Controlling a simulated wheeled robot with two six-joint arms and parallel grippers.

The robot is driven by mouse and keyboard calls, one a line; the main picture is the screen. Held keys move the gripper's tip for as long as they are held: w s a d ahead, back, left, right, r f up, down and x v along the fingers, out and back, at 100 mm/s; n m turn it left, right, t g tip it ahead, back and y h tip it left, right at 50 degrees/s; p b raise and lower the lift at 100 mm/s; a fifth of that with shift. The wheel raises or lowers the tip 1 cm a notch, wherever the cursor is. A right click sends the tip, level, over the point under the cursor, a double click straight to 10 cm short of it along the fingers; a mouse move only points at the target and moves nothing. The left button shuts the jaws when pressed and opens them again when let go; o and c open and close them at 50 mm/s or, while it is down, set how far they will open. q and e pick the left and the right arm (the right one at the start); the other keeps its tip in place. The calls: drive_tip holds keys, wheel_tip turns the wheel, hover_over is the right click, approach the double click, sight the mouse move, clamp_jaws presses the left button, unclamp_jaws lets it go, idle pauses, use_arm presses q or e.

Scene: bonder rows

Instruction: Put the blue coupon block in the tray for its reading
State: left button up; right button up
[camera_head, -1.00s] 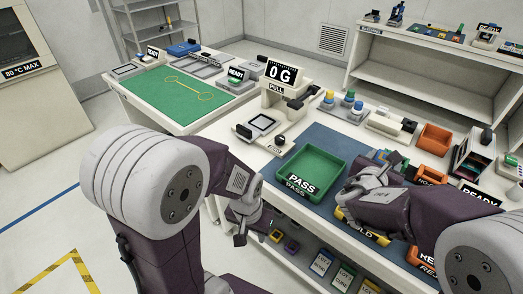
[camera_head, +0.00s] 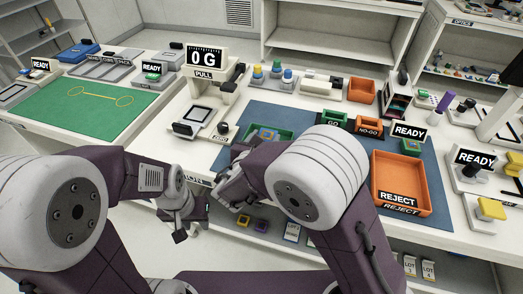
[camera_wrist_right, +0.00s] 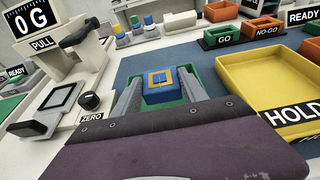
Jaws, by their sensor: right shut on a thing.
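The blue coupon block (camera_wrist_right: 162,82), with a yellow square mark on top, sits between the fingers of my right gripper (camera_wrist_right: 160,90) in the right wrist view. The gripper is shut on it. The block also shows in the head view (camera_head: 268,134), within the outline of the green tray (camera_head: 287,132). My right arm hides most of that tray and its label. I cannot tell if the block touches the tray floor. My left gripper (camera_head: 181,226) hangs low at the table's front edge, away from the block; its jaws are unclear. The pull tester display (camera_head: 205,57) reads 0 G.
A yellow HOLD tray (camera_wrist_right: 235,95) lies right of the block in the wrist view. An orange REJECT tray (camera_head: 402,185) is further right. Small GO (camera_head: 333,120) and NO-GO (camera_head: 369,127) bins stand behind. Blue mat between the trays is bare.

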drive_tip(key=shift+s+a+f, duration=0.15)
drive_tip(key=shift+a+f, duration=0.15)
drive_tip(key=shift+a, duration=0.1)
drive_tip(key=shift+f+b, duration=0.45)
drive_tip(key=shift+f, duration=1.55)
drive_tip(key=shift+f, duration=0.2)
drive_tip(key=o, duration=1.6)
drive_tip(key=shift+c, duration=0.2)
